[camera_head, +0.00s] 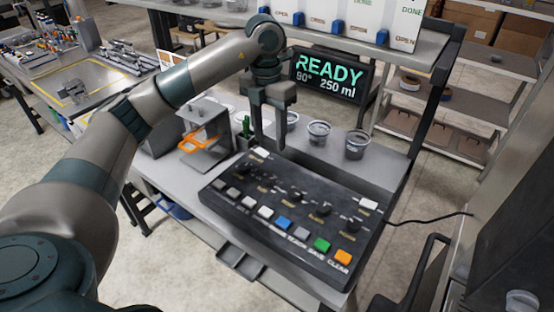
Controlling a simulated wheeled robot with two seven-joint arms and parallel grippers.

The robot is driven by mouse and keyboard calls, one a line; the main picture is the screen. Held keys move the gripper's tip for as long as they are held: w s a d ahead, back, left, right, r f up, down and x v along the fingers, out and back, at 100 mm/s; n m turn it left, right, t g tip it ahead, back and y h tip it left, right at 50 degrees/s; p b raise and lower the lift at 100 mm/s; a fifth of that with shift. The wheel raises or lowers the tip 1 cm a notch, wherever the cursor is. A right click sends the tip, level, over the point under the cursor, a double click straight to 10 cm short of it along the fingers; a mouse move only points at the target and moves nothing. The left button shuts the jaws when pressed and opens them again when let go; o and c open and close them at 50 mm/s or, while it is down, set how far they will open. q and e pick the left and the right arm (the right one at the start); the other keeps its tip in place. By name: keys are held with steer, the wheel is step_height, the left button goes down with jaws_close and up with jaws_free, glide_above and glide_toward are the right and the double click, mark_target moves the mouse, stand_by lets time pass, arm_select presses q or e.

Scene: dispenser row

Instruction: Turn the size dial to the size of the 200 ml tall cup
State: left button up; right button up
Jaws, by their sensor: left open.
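The black control panel (225,205) lies on the grey bench with a row of dark dials, one of them a dial (323,209) right of the middle. The dial labels are too small to read, so I cannot tell which is the size dial. The display (330,78) reads READY, 90° and 250 ml. Several cups stand behind the panel, including a cup (318,133) and a cup (357,144); I cannot tell which is the 200 ml tall one. My left gripper (268,149) is open, pointing down above the panel's back edge. My right gripper is out of view.
Coloured buttons line the panel's front, ending in an orange CLEAR button (343,257). A grey metal stand with an orange part (191,140) is left of the panel. White dispensers (355,18) stand on the shelf above. A black cable (432,218) runs off right.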

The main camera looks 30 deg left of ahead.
mark_target(268, 178)
arm_select(q)
steer(key=f+p, duration=0.2)
steer(key=f, duration=0.3)
steer(key=a+f+p, duration=0.1)
steer(key=f+p, duration=0.1)
steer(key=f, duration=0.3)
steer(key=w+f+p, duration=0.1)
steer(key=f+p, duration=0.1)
steer(key=f, duration=0.3)
steer(key=shift+a+f+p, duration=0.2)
steer(key=shift+f+p, duration=0.1)
steer(key=shift+p, duration=0.05)
stand_by(0.3)
steer(key=shift+n, duration=0.3)
steer(key=c, duration=1.1)
